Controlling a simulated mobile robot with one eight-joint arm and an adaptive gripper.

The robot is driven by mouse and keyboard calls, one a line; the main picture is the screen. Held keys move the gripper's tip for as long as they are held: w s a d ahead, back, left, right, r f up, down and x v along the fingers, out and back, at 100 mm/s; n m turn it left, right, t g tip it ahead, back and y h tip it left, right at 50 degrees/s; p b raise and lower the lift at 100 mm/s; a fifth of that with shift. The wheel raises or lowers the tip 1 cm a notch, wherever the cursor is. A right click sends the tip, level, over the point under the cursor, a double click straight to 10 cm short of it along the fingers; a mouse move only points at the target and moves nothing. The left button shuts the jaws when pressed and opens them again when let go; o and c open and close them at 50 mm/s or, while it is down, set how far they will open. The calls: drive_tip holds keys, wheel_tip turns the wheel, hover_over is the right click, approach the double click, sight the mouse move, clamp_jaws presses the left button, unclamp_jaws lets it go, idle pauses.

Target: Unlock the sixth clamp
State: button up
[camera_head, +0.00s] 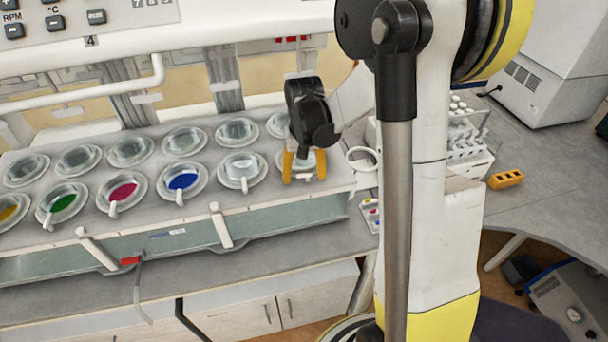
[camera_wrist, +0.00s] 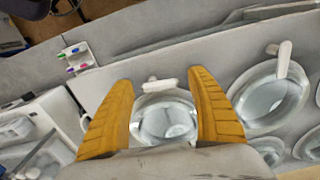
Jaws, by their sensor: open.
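My gripper (camera_head: 304,172), with orange fingers, is open over the front-row vessel at the right end of the bath. In the wrist view my gripper (camera_wrist: 163,80) has its fingers on either side of that round glass lid (camera_wrist: 165,122). The white handle of the sixth clamp (camera_wrist: 160,86) lies crosswise at the lid's edge, between the fingertips, with a gap to each finger. The neighbouring clamp (camera_wrist: 284,60) has its handle pointing outward from its lid. In the head view my gripper hides most of the sixth vessel.
The other front-row vessels hold yellow, green (camera_head: 63,203), magenta (camera_head: 122,191), blue (camera_head: 183,181) and clear contents (camera_head: 242,170). A second row stands behind. A tube rack (camera_head: 465,140) and a yellow block (camera_head: 506,179) are on the right bench.

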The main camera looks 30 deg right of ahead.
sight(304, 175)
drive_tip(key=c, duration=1.2)
drive_tip(key=shift+s+n+b, duration=0.1)
drive_tip(key=shift+n+b, duration=0.35)
drive_tip(key=shift+n, duration=0.15)
drive_tip(key=o, duration=1.2)
wheel_tip(304, 175, up, 8)
drive_tip(key=shift+f, duration=0.2)
drive_tip(key=shift+a+f, duration=0.1)
